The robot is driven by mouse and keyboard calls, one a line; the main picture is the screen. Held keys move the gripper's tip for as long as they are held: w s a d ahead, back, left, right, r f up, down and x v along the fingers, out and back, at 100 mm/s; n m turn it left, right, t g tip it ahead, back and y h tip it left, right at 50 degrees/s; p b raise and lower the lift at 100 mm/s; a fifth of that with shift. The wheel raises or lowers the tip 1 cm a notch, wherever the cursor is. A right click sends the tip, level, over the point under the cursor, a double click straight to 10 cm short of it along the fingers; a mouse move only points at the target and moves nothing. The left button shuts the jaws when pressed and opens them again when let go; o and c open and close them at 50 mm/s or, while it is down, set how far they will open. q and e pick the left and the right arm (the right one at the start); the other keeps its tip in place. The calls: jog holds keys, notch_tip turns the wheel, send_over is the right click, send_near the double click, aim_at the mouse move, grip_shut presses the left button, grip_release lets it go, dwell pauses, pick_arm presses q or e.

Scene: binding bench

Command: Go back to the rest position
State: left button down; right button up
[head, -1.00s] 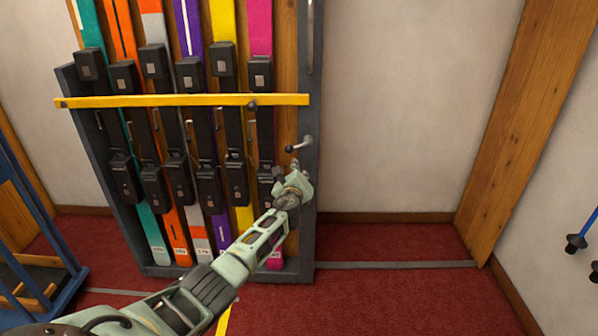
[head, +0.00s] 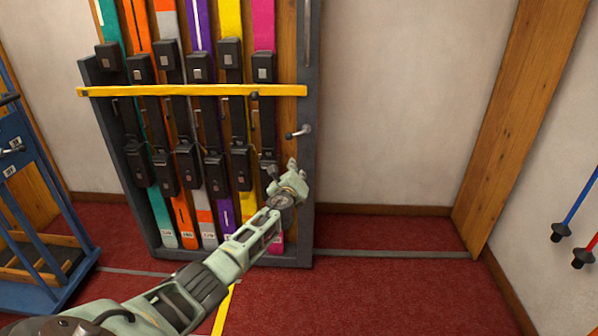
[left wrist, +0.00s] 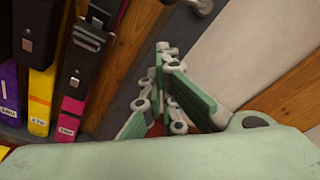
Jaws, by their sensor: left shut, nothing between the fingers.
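My left arm reaches in from the lower left of the head view. Its left gripper (head: 292,172) is shut and empty, in front of the lower right part of the ski rack. In the left wrist view the left gripper (left wrist: 158,88) shows its fingers together with nothing between them. The ski rack (head: 308,120) has a grey frame and holds several coloured skis, such as a pink ski (head: 263,25) and a yellow ski (head: 230,20). A yellow bar (head: 180,91) crosses in front of the skis. A lever handle (head: 300,132) sits on the rack's right post, just above the gripper. My right gripper is not in view.
A blue stand (head: 45,190) is at the far left. A wooden post (head: 515,120) stands at the right. The red carpet (head: 390,290) right of the arm is clear.

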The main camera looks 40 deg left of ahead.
pick_arm(q)
jog(key=shift+s+d+f, duration=0.1)
jog(key=shift+s+f, duration=0.05)
jog(key=shift+s, duration=0.25)
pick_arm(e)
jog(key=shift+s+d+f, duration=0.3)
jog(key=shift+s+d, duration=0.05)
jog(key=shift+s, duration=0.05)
